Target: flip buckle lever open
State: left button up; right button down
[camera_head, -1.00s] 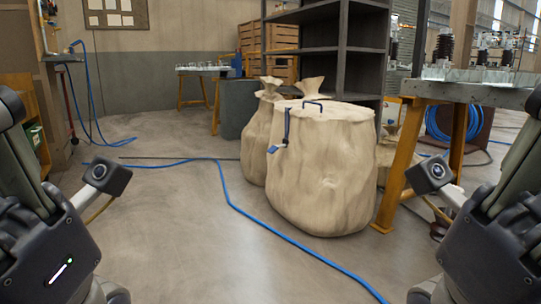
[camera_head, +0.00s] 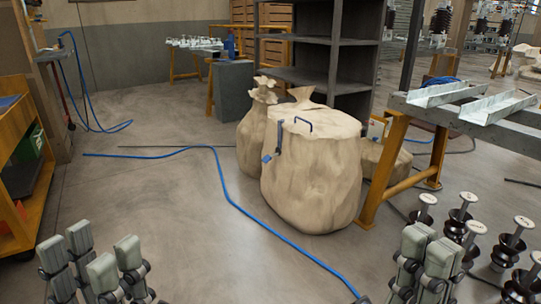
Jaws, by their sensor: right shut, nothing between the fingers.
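A large tan sack-like container (camera_head: 315,185) stands on the floor near the centre. A dark strip-like lever (camera_head: 279,135) runs down its upper left side, with a small blue tab (camera_head: 266,158) at the lower end. A dark handle (camera_head: 297,121) arches over the top. My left gripper (camera_head: 92,262) is at the lower left, its fingers apart and empty. My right gripper (camera_head: 424,262) is at the lower right, its fingers together with nothing between them. Both grippers are well apart from the container and the lever.
A smaller tied sack (camera_head: 257,130) stands behind left. A workbench with orange legs (camera_head: 385,175) is to the right, metal channels on top. Several dark insulators (camera_head: 465,225) stand at lower right. A blue hose (camera_head: 233,203) crosses the open floor. A shelf (camera_head: 340,75) stands behind.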

aim_at(266, 159)
jog(key=i+u, duration=0.2)
jog(key=i, duration=0.3)
jog(key=i+u, duration=0.25)
jog(key=i, duration=0.25)
jog(key=i+l+u, duration=0.2)
jog(key=i, duration=0.25)
jog(key=i+l+u, duration=0.2)
jog(key=i, duration=0.3)
